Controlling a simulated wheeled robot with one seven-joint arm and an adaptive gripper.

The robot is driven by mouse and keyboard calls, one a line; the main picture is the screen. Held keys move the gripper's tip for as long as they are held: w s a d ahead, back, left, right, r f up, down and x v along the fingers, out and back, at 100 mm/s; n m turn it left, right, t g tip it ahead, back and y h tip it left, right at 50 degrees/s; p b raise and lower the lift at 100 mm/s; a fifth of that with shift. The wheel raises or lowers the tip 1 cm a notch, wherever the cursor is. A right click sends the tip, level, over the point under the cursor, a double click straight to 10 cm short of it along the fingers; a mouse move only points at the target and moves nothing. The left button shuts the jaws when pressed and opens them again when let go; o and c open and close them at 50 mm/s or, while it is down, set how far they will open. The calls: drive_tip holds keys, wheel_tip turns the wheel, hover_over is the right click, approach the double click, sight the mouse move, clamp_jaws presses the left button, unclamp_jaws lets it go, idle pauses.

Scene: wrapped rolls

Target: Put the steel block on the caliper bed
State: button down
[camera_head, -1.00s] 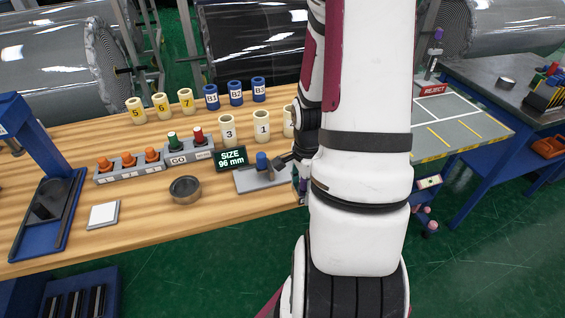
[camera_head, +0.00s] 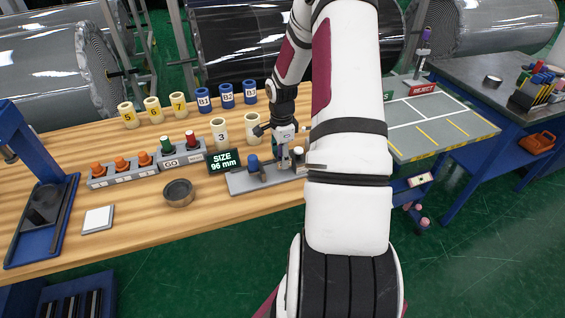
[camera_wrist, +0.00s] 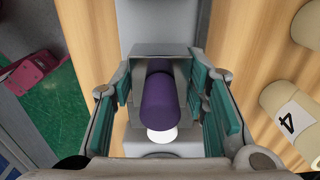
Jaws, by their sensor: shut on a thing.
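The caliper bed (camera_head: 243,184) is a grey plate on the front of the wooden bench, with a blue knob (camera_head: 253,163) and dark jaw parts. My gripper (camera_head: 282,160) points down over the bed's right part. In the wrist view my gripper (camera_wrist: 160,85) has its teal pads at either side of the grey steel block (camera_wrist: 142,68), shut on it. A purple cylinder (camera_wrist: 158,95) with a white end stands out from the block toward the camera. A grey strip lies beneath. My gripper hides the block in the head view, and I cannot tell whether it touches the bed.
A display (camera_head: 222,161) reading 96 mm stands behind the bed. Ivory numbered cups (camera_head: 219,133) stand close behind my gripper. A round dark dish (camera_head: 178,193) and a white pad (camera_head: 98,219) sit to the left. The reject table (camera_head: 440,125) is at the right.

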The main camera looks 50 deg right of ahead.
drive_tip(key=shift+f, duration=1.5)
drive_tip(key=shift+f, duration=0.15)
drive_tip(key=c, duration=0.9)
unclamp_jaws()
drive_tip(key=shift+a, duration=0.1)
drive_tip(key=shift+c, duration=0.2)
